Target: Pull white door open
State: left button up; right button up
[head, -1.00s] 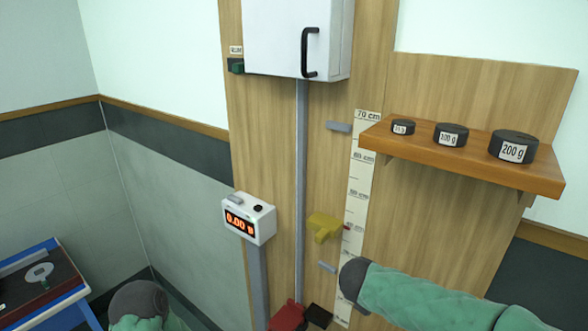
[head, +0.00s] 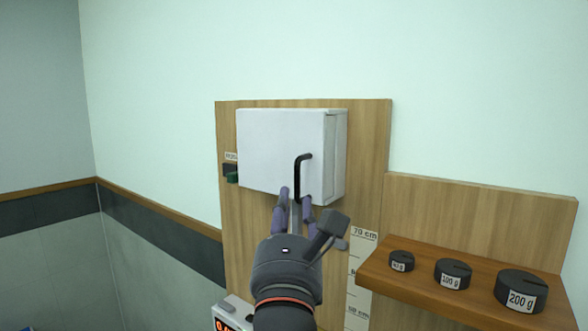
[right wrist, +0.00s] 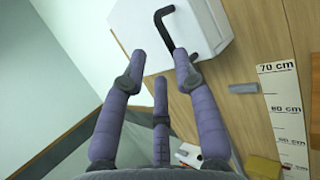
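The white door (head: 268,148) is the front of a white box on the wooden wall panel, and it looks closed. Its black bar handle (head: 299,177) stands upright near the door's right edge. My right gripper (head: 295,195) is just below the handle, with its fingers pointing up at it. In the right wrist view the fingers (right wrist: 160,70) are spread with nothing between them, and the black handle (right wrist: 165,30) lies beyond their tips. Whether any finger touches the handle is unclear. My left gripper is out of view.
A wooden shelf (head: 400,291) at the right carries black weights, including a 200 g one (head: 520,291). A ruler strip (head: 361,270) runs down the panel. A display box (head: 232,312) is at the bottom. The wall above the box is bare.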

aim_at(295, 195)
jog(key=p+x, duration=0.3)
jog(key=x, duration=0.6)
jog(key=shift+w+d, duration=0.1)
jog(key=shift+w, duration=0.3)
grip_shut()
